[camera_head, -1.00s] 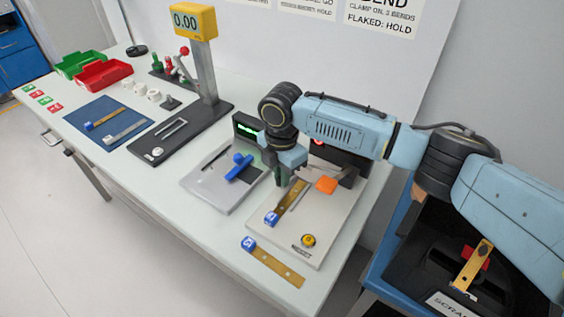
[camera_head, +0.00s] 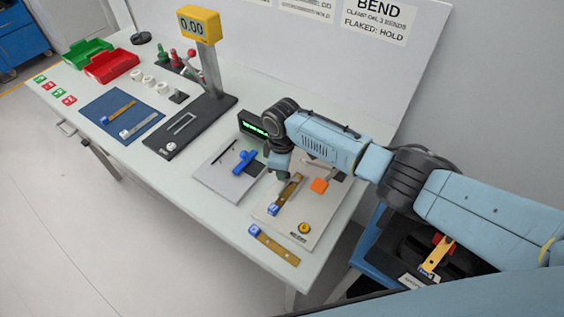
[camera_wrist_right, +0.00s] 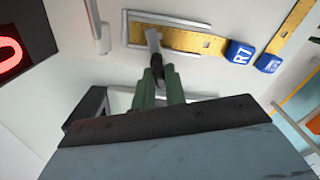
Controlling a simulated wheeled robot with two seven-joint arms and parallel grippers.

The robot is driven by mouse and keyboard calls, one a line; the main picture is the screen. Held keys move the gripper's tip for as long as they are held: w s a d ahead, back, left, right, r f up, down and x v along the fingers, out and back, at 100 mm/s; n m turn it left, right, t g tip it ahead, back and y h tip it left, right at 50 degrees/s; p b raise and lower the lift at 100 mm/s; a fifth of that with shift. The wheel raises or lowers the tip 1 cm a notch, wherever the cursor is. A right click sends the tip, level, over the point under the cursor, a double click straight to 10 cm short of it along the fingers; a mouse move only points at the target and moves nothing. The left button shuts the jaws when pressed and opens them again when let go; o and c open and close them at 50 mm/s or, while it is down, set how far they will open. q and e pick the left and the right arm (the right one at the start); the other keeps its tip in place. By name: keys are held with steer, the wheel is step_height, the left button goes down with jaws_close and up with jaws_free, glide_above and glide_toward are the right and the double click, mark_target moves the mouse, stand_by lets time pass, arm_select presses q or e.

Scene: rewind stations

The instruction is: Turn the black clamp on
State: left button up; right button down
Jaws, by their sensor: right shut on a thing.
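My right gripper (camera_head: 283,174) is at the far end of a brass strip (camera_head: 291,188) on the right-hand pale plate (camera_head: 268,210). In the right wrist view its green fingers (camera_wrist_right: 157,82) are shut on the small black clamp (camera_wrist_right: 157,66). A grey bar (camera_wrist_right: 152,40) runs from the clamp onto the brass strip, which lies in a grey frame and has a blue R7 tag (camera_wrist_right: 240,52). In the head view the clamp is hidden by the gripper. My left gripper is out of view.
The plate also bears an orange handle (camera_head: 319,185) and a yellow knob (camera_head: 304,228). A second tagged strip (camera_head: 278,248) lies in front of it. A plate with a blue handle (camera_head: 243,161) stands to the left. A scrap bin (camera_head: 405,255) stands right of the table.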

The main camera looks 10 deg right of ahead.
steer(key=shift+w+r+m+p, duration=0.15)
steer(key=shift+m+p, duration=0.75)
steer(key=shift+m, duration=0.8)
steer(key=c, duration=1.4)
jaws_free()
steer(key=shift+c, duration=0.2)
step_height(320, 180, up, 13)
steer(key=p, duration=0.2)
steer(key=shift+r, duration=0.1)
